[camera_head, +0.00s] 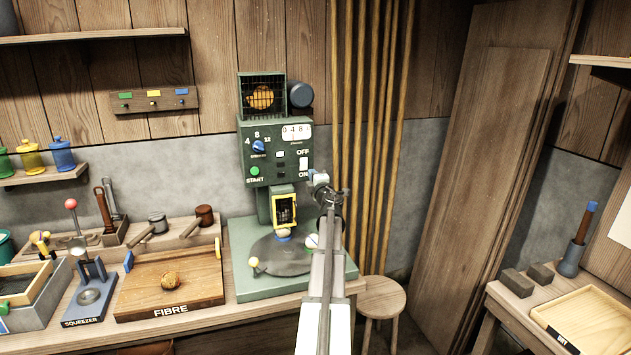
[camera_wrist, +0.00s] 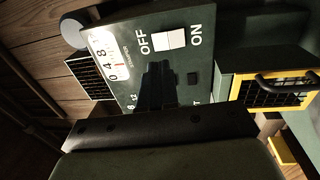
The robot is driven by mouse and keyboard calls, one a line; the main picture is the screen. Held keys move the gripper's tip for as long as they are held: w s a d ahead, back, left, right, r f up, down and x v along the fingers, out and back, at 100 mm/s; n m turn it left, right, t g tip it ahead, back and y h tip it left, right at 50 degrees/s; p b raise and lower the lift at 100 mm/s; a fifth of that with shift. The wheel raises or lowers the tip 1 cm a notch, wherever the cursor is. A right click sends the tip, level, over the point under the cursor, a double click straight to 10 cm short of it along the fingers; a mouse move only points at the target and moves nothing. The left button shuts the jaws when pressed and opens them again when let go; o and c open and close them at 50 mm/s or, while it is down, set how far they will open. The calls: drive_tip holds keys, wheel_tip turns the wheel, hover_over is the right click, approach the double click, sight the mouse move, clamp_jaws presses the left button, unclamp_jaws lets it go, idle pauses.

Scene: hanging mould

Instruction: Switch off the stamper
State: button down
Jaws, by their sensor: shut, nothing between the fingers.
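The stamper (camera_head: 247,130) is a green machine at the back of the bench, with a control panel. Its white rocker switch (camera_head: 304,164) sits at the panel's right, between the OFF label above and the ON label below. The wrist view shows the switch (camera_wrist: 171,39) large, with OFF to its left and ON to its right; I cannot tell which side is pressed. My gripper (camera_wrist: 157,68) is shut and empty, its dark fingertips in front of the panel just below the switch in that view. Contact with the panel cannot be told. In the head view my arm's end is just right of the panel.
The panel also has a green START button (camera_head: 255,171), a blue knob (camera_head: 258,146) and a counter (camera_head: 297,131). A yellow-framed guard (camera_head: 284,208) juts out below. A FIBRE board (camera_head: 200,283) lies left on the bench. A round stool (camera_head: 381,299) stands right.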

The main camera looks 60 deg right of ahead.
sight(304, 160)
drive_tip(key=x, duration=0.8)
drive_tip(key=shift+w+d, duration=0.3)
drive_tip(key=shift+w+d+r, duration=0.1)
drive_tip(key=shift+w+d, duration=0.1)
drive_tip(key=shift+s+a, duration=0.1)
drive_tip(key=s+a+r, duration=0.1)
drive_tip(key=s+a, duration=0.9)
drive_tip(key=shift+r, duration=0.35)
drive_tip(key=shift+d, duration=0.15)
